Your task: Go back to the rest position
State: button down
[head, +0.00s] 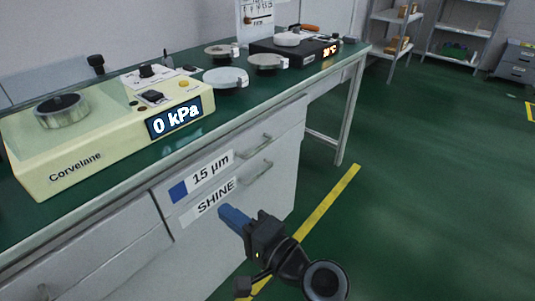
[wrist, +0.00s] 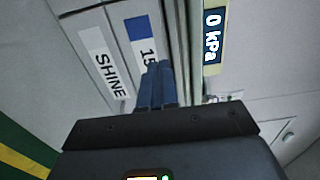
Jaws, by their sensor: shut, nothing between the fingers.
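My gripper (head: 232,217) has blue fingers that are shut and empty. In the head view it is in front of the bench drawers, near the label reading SHINE (head: 208,203). In the wrist view the fingers of my gripper (wrist: 157,82) lie side by side and point toward the drawer fronts, overlapping the blue and white 15 µm label (wrist: 139,28). I cannot tell whether the fingertips touch the drawer front.
A cream Corvelane machine (head: 110,150) reading 0 kPa stands on the green bench top (head: 185,140). Round plates and a black unit (head: 310,52) stand farther along. Drawer handles (head: 258,172) stick out. Green floor (head: 430,190) to the right is clear. Shelving (head: 462,32) stands at the back.

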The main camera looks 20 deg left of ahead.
jog(key=s+d+f+m+t+h, duration=0.1)
jog(key=s+d+f+t+h, duration=0.25)
jog(key=d+f, duration=0.4)
jog(key=s+d+f+m+t+h, duration=0.15)
jog(key=s+d+f+h, duration=0.3)
jog(key=d, duration=0.65)
jog(key=s+d+n+t+h, duration=0.1)
jog(key=s+d+t+h, duration=0.15)
jog(key=s+d, duration=0.6)
jog(key=s+d+r+n+t+h, duration=0.1)
jog(key=s+d+r+n+h, duration=0.5)
jog(key=s+d+r, duration=0.85)
notch_tip(320, 180, up, 20)
jog(key=s+p, duration=0.1)
jog(key=p, duration=1.7)
jog(key=shift+s+a+f+p, duration=0.15)
jog(key=shift+a+p, duration=0.2)
jog(key=shift+p, duration=0.05)
jog(key=shift+m+h, duration=0.25)
